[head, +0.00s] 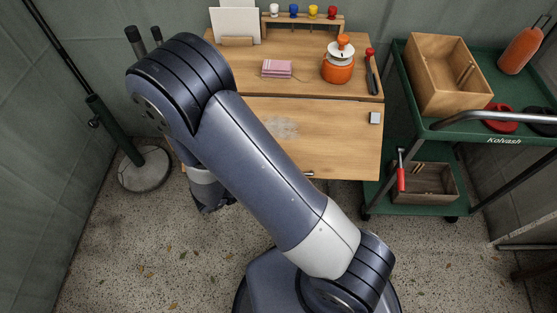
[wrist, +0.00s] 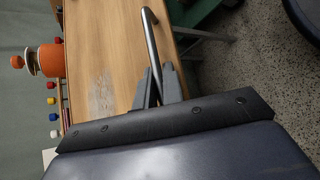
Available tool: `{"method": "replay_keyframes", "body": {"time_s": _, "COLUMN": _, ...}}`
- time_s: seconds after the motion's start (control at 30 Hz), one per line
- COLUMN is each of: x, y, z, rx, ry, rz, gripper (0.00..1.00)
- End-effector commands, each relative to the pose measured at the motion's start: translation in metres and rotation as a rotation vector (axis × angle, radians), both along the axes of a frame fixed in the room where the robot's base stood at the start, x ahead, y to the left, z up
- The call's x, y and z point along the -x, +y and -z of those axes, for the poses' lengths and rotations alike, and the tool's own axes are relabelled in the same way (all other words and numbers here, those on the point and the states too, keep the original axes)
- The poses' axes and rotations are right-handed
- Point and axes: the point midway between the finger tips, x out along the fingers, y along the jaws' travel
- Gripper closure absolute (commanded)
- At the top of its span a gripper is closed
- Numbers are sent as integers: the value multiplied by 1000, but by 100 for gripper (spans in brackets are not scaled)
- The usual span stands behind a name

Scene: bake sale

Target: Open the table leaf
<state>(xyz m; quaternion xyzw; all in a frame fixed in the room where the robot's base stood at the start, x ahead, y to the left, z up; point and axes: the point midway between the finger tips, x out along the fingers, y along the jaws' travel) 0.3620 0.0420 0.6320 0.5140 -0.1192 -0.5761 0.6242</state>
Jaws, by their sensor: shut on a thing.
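The wooden table leaf (head: 335,135) extends from the front edge of the table (head: 300,85), with a thin seam between them. It looks lifted out toward me; I cannot tell whether it is quite level. A pale dusty patch marks its surface. A metal bar handle (wrist: 151,40) runs along its front edge in the wrist view; only its end (head: 309,174) shows in the head view. My gripper (wrist: 156,82) is shut on this handle. In the head view my arm hides the gripper and the leaf's left part.
On the table are an orange pot (head: 337,70), pink napkins (head: 276,69) and a dark-handled tool (head: 371,75). A green cart (head: 470,95) with wooden boxes stands close at right. A parasol base (head: 145,168) stands at left. Floor in front is speckled.

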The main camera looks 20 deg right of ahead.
Motion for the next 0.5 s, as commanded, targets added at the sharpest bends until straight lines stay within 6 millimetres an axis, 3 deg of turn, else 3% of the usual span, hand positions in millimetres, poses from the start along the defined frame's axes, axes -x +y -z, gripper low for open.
{"method": "replay_keyframes", "body": {"time_s": 0.03, "x": 4, "y": 1, "z": -19, "rx": -15, "ry": 37, "rz": 3, "gripper": 100}}
{"method": "replay_keyframes", "body": {"time_s": 0.5, "x": 19, "y": 6, "z": -94, "rx": -131, "ry": 392, "rz": 5, "gripper": 100}}
